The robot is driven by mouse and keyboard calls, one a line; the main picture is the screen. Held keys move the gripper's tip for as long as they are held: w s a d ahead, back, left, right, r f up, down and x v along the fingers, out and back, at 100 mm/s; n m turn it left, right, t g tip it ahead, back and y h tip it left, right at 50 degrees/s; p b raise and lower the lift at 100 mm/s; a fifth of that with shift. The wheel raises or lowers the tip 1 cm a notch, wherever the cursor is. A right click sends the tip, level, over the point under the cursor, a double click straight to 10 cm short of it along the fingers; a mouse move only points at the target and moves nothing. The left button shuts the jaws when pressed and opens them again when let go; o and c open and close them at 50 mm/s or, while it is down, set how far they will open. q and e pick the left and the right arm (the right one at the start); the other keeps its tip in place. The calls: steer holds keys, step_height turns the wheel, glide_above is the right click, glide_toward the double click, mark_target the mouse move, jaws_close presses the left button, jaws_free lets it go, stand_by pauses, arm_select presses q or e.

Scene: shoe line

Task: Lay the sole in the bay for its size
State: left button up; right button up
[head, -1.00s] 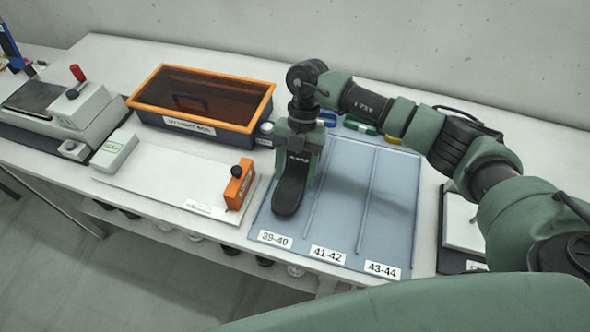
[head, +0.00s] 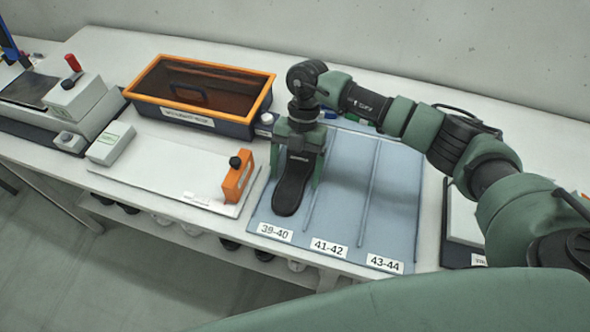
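The sole (head: 291,190) is dark, with its rounded end toward the front edge. It is over the 39-40 bay, the leftmost bay of the blue-grey board (head: 395,205), and looks flat on it or very close to it. My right gripper (head: 298,172) points down over the far part of the sole, with a green finger along each side. The gripper hides the sole's far end. Whether the fingers press on the sole or stand just clear is not clear. My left gripper is out of view.
Labels 39-40 (head: 275,233), 41-42 (head: 329,248) and 43-44 (head: 385,264) mark the bays; the two right bays look empty. Left of the board are a white plate (head: 165,170) with an orange block (head: 237,178) and an orange-rimmed bin (head: 190,112).

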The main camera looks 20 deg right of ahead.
steer(key=b+v, duration=0.2)
steer(key=v, duration=0.4)
steer(key=shift+w+d+r, duration=0.1)
steer(key=shift+w+d, duration=0.05)
steer(key=shift+w+d+r, duration=0.1)
steer(key=shift+w+r, duration=0.1)
steer(key=shift+r, duration=0.5)
